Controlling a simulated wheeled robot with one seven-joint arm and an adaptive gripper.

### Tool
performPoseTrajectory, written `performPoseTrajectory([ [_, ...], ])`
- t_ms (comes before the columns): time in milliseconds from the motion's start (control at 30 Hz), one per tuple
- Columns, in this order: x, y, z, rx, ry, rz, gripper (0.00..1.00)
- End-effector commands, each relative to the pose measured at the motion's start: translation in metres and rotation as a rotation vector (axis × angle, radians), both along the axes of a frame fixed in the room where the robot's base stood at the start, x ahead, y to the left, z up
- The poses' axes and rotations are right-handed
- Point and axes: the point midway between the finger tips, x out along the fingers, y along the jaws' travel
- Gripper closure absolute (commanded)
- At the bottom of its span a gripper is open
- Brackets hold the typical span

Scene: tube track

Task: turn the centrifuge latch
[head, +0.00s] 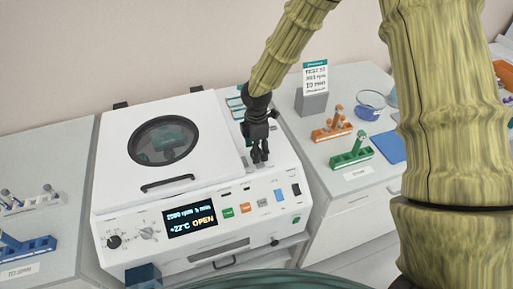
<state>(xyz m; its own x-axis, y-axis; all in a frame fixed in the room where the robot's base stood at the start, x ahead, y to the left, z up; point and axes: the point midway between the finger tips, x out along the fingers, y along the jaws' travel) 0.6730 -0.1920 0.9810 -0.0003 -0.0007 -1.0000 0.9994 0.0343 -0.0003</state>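The white centrifuge (200,197) stands in the middle of the head view. Its lid (112,132) has a round dark window and a black handle, and looks lowered. My gripper (259,157) points down over the top right of the centrifuge, beside the lid's right edge. Its fingers look close together; whether they are shut or touch anything is unclear. I cannot make out the latch for certain; the gripper covers part of the top surface there. A small black knob (274,242) sits low on the front panel.
A dial (147,233) and buttons line the front panel. An orange rack (331,132), a green rack (351,159), a blue bowl (369,105) and a sign (314,78) stand on the right counter. Tube racks (27,246) stand on the left counter.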

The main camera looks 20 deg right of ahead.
Motion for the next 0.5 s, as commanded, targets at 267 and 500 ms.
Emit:
performPoseTrajectory([
  [267,0.0000,0.0003,-0.0061,0.001,-0.001,0.000,0.40],
  [500,0.0000,0.0003,-0.0060,0.000,0.000,0.000,0.55],
])
